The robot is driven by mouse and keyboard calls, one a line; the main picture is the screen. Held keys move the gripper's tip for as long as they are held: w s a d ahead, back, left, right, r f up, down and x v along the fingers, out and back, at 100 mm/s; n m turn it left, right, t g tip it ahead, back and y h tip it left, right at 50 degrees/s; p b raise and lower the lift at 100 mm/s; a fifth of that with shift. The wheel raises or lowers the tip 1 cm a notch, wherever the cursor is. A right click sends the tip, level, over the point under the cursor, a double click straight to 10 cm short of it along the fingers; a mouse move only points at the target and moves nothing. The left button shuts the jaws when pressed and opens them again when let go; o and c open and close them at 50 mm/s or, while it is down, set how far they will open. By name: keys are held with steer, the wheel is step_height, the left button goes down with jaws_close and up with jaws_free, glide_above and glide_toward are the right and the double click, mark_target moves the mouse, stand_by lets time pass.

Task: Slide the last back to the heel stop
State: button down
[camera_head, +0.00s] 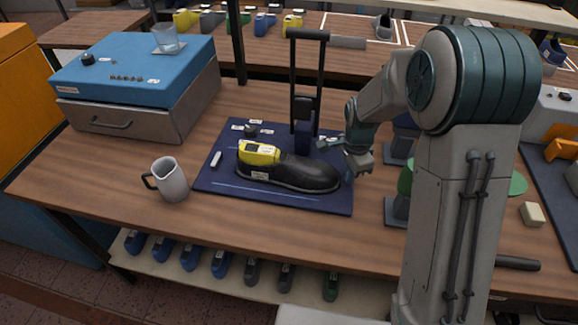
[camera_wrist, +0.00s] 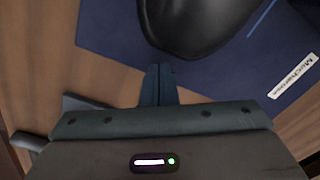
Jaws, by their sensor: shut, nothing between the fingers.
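The yellow last (camera_head: 259,152) lies on a dark blue mat (camera_head: 230,197), with a black shoe upper (camera_head: 305,172) over its front part. Its yellow heel end points left and the black toe points right. I cannot make out for sure which part is the heel stop.
A tall black lever frame (camera_head: 305,105) stands on the mat behind the last. A grey mug (camera_head: 169,180) and a blue-topped box (camera_head: 135,70) stand farther left.

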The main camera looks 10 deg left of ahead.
mark_target(324, 168)
steer(key=shift+f+b, duration=0.35)
steer(key=shift+f, duration=0.25)
steer(key=shift+r, duration=0.1)
steer(key=shift+r, duration=0.35)
steer(key=shift+a, duration=0.15)
steer(key=shift+a+p, duration=0.3)
steer(key=shift+a, duration=3.15)
steer(key=shift+d, duration=0.15)
